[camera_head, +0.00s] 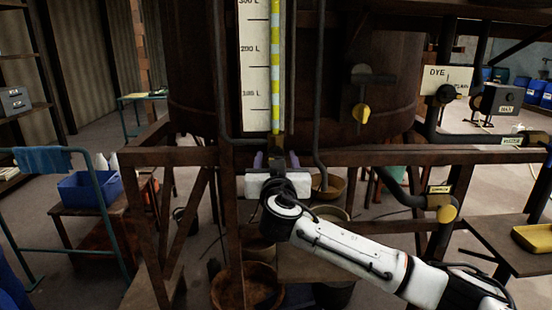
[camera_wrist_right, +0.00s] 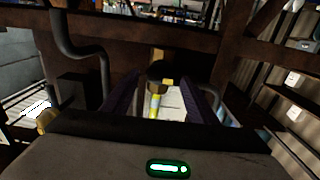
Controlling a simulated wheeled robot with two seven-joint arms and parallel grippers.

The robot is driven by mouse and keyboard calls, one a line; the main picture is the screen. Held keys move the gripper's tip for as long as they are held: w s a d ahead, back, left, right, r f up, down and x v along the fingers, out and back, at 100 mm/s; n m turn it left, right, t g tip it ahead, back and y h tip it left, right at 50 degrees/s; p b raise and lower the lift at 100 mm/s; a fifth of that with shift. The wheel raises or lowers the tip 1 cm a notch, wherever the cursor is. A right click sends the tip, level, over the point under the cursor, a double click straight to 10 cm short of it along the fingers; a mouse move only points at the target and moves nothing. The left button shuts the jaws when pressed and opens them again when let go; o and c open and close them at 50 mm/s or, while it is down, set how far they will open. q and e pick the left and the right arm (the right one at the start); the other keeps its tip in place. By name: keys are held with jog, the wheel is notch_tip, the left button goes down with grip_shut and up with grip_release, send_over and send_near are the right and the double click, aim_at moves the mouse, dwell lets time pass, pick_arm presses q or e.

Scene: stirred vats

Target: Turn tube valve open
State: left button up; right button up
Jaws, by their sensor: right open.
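The level tube (camera_head: 275,70), yellow and white, runs down beside a white litre scale (camera_head: 254,60) on the rusty vat. At its foot is a small brass-coloured valve fitting (camera_head: 275,142), partly hidden by my gripper. My right gripper (camera_head: 276,160) is open just below it, with its two purple fingers pointing up and apart. In the right wrist view the right gripper (camera_wrist_right: 160,100) has a finger on each side of the dark and yellow fitting (camera_wrist_right: 156,73). I cannot tell whether the fingers touch it. The valve handle's position is unclear. My left gripper is not in view.
A rusty frame beam (camera_head: 380,157) crosses at gripper height. Dark pipes flank the tube. A yellow-knobbed valve (camera_head: 361,113) is on the vat, another yellow knob (camera_head: 446,213) at right. A blue bin (camera_head: 90,188) stands left; a bowl (camera_head: 247,287) lies below.

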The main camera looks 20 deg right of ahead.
jog(key=shift+c, duration=0.3)
jog(key=c, duration=1)
jog(key=n+b, duration=0.1)
jog(key=n, duration=0.5)
jog(key=shift+a+b, duration=0.1)
jog(key=shift+b, duration=0.25)
jog(key=n+p, duration=0.1)
jog(key=n, duration=0.2)
jog(key=shift+a+n, duration=0.1)
jog(key=shift+n, duration=0.2)
jog(key=shift+w+a+f+n+p, duration=0.1)
jog(key=shift+f+n+p, duration=0.1)
jog(key=shift+n, duration=1.85)
jog(key=shift+f+n+p, duration=0.1)
jog(key=shift+n+p, duration=0.05)
jog(key=shift+n, duration=1.9)
